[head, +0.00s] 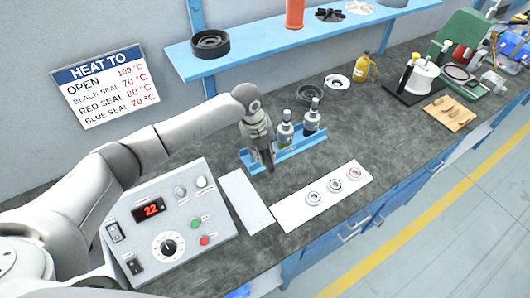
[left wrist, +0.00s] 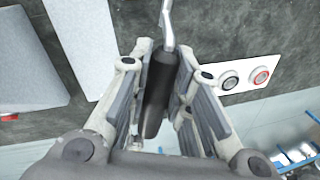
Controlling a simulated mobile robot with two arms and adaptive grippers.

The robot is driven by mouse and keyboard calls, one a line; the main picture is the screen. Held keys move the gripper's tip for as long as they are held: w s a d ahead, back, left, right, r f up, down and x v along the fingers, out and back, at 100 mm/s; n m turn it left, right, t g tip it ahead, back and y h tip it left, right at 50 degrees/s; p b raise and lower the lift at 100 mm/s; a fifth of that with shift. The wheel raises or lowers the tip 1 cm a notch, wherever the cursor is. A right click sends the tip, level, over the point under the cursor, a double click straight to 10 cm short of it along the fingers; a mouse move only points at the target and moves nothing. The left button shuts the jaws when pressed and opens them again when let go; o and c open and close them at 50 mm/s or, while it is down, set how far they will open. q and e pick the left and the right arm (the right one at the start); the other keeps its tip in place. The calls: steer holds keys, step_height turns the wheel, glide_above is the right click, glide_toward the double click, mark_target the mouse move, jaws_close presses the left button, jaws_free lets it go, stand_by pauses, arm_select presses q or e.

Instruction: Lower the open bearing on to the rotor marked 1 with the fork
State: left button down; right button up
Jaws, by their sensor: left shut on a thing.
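My left gripper (head: 262,150) is above the bench by the blue bottle rack. In the left wrist view its fingers (left wrist: 160,110) are closed around the black handle of the fork (left wrist: 160,85), whose metal shank points away at the top. The fork's tip is out of that view. A white board (head: 290,215) carries a blue-ringed bearing (head: 315,198), a dark-ringed one (head: 334,186) and a red-ringed one (head: 354,173). I cannot make out which bearing is the open one, nor any rotor marked 1. My right gripper is not in view.
A control box (head: 170,215) reading 22 stands at the front left beside a blank pale plate (head: 246,200). Bottles stand in a blue rack (head: 300,148). A blue shelf (head: 250,52) runs along the wall. Black-based equipment (head: 412,85) and a green machine (head: 462,38) stand far right.

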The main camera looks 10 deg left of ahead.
mark_target(270, 170)
arm_select(q)
steer(key=shift+f, duration=0.45)
stand_by(0.7)
steer(key=shift+s+d+p, duration=0.55)
steer(key=shift+s+p, duration=0.25)
steer(key=shift+s, duration=0.15)
steer(key=shift+s+d+p, duration=0.55)
steer(key=shift+s+p, duration=0.2)
steer(key=shift+s, duration=0.15)
steer(key=shift+s+d+p, duration=0.3)
steer(key=shift+s+p, duration=0.1)
steer(key=shift+s, duration=0.1)
steer(key=shift+s+d+p, duration=0.25)
steer(key=shift+s+p, duration=0.1)
steer(key=shift+s, duration=0.15)
steer(key=r+p, duration=0.1)
steer(key=s+r+p, duration=0.1)
steer(key=r, duration=0.1)
steer(key=d+r+p, duration=0.1)
steer(key=r, duration=0.1)
steer(key=shift+s+p, duration=0.3)
steer(key=shift+s, duration=0.05)
